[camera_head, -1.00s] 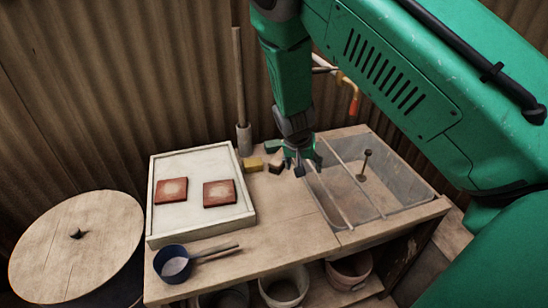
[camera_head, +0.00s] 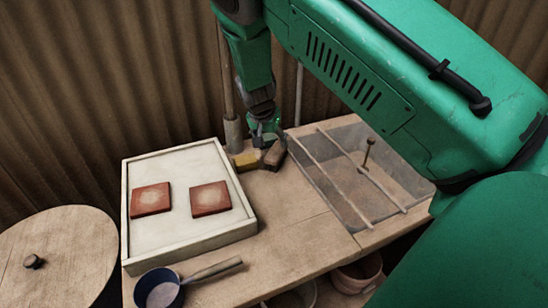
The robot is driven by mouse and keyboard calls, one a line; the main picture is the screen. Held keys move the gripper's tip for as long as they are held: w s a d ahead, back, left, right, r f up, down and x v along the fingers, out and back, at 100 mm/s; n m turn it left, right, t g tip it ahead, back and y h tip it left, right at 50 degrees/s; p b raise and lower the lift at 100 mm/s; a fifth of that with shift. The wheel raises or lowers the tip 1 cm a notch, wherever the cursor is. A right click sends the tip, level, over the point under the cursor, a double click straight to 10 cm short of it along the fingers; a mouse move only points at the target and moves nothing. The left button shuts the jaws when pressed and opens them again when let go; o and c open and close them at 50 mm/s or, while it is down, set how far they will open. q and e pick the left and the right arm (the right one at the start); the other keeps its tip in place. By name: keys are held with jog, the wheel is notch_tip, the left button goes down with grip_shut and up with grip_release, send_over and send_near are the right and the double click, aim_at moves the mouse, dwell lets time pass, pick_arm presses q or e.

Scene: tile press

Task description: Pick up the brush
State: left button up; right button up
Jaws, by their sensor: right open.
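A small brown block-like thing (camera_head: 274,154), which looks like the brush, lies at the back of the wooden table, just left of the sunken bin. My right gripper (camera_head: 264,138) is open, directly over and behind the brown thing. Its fingers are small and partly dark, and I cannot tell whether they touch the brown thing. My left gripper is not in view.
A white tray (camera_head: 190,244) with two red tiles (camera_head: 151,199) stands left. A blue pan (camera_head: 160,289) sits in front. The bin (camera_head: 345,205) at right has two rods across it and a tool (camera_head: 368,155) inside. A pole (camera_head: 230,110) stands behind.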

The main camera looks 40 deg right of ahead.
aim_at(275, 152)
jog(key=x, duration=0.5)
jog(key=shift+d+r, duration=0.1)
jog(key=shift+d, duration=0.15)
jog(key=b+x, duration=0.1)
jog(key=x, duration=0.3)
jog(key=shift+f, duration=0.3)
jog(key=shift+d, duration=0.2)
jog(key=shift+d, duration=0.1)
jog(key=shift+f, duration=0.25)
jog(key=shift+c, duration=0.4)
jog(key=shift+s, duration=0.1)
jog(key=c, duration=1.3)
